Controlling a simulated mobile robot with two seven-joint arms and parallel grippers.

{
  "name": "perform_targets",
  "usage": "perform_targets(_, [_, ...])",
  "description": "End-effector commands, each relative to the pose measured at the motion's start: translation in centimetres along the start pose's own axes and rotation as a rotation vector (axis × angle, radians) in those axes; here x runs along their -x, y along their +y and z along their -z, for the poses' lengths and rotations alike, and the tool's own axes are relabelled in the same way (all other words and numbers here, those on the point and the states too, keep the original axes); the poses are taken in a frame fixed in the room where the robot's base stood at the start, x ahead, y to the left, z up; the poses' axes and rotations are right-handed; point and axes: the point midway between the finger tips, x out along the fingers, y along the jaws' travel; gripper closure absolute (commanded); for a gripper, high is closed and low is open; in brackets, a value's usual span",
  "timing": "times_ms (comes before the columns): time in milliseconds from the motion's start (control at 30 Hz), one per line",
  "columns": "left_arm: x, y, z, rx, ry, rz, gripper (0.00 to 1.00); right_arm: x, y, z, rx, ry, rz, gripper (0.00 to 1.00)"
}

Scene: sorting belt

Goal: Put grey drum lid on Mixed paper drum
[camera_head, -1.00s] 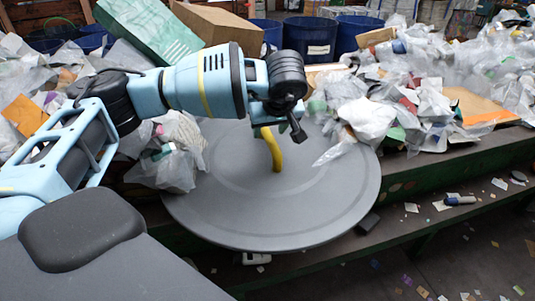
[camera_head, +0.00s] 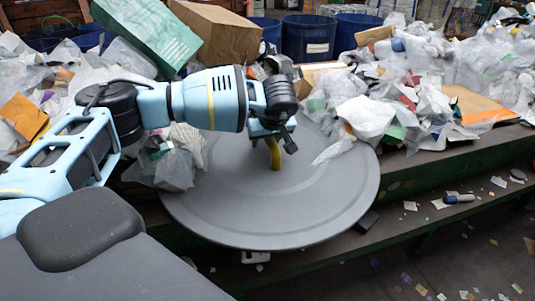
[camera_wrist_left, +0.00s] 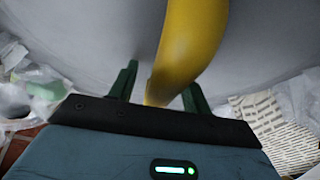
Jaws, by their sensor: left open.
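The grey drum lid (camera_head: 330,205) is a large round disc lying on the sorting belt's near edge. Its curved yellow handle (camera_head: 275,154) stands up near its middle. Blue drums stand at the back; one drum (camera_head: 306,32) has a white label too small to read, so I cannot tell which is Mixed paper. My right gripper is out of view.
Loose paper and plastic (camera_head: 400,100) are heaped right of the lid, with more (camera_head: 172,165) at its left. A green box (camera_head: 145,35) and a cardboard box (camera_head: 214,32) stand behind my arm. The belt's edge (camera_head: 460,155) at the right is mostly bare.

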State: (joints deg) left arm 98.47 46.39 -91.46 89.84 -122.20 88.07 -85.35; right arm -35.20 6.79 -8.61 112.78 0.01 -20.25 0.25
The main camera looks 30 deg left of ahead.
Motion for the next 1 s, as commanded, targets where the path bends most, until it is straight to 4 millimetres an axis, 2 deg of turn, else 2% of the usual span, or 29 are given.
perform_targets(133, [0.04, -0.01, 0.02, 0.000, 0.000, 0.000, 0.51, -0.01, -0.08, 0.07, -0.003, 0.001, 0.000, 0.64])
perform_targets(167, [0.05, -0.01, 0.02, 0.000, 0.000, 0.000, 0.54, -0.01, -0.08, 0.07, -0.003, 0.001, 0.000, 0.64])
perform_targets(500, [0.07, -0.02, 0.03, 0.001, 0.000, 0.000, 0.99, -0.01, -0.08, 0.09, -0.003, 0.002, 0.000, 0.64])
perform_targets(1000, [0.10, -0.03, 0.04, 0.001, 0.000, 0.000, 1.00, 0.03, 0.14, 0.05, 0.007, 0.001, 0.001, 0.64])
